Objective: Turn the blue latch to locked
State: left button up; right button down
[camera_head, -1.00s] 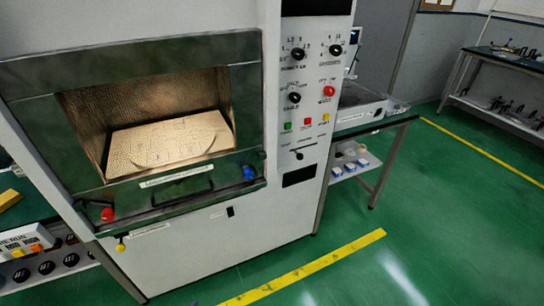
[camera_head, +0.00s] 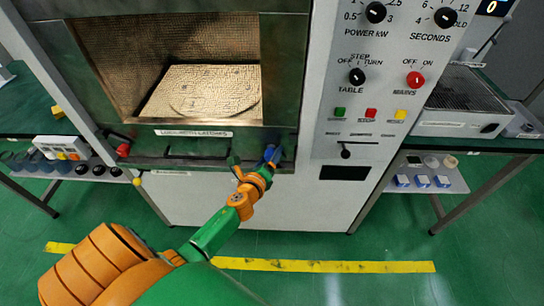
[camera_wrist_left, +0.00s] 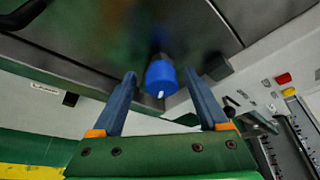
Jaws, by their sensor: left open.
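The blue latch (camera_head: 271,154) is a small knob at the lower right corner of the microwave door frame. In the left wrist view the blue latch (camera_wrist_left: 161,76) has a rounded end with a small white mark, and it sits between the finger ends. My left gripper (camera_head: 252,160) is at the latch in the head view, its fingers spread to either side. In the left wrist view my left gripper (camera_wrist_left: 161,88) is open, with visible gaps beside the latch. Whether a finger touches it I cannot tell. My right gripper is not in view.
A red latch (camera_head: 123,150) sits at the door's lower left. A dark handle (camera_head: 195,155) lies between the latches. The control panel (camera_head: 370,100) with knobs and buttons is to the right. A side table (camera_head: 470,144) stands further right. The green floor in front is clear.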

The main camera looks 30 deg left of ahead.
pick_arm(q)
jog(key=shift+w+f, duration=0.15)
jog(key=shift+w, duration=0.35)
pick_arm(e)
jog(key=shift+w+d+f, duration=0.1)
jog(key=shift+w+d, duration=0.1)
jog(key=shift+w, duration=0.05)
pick_arm(q)
jog(key=shift+s, duration=0.1)
grip_shut()
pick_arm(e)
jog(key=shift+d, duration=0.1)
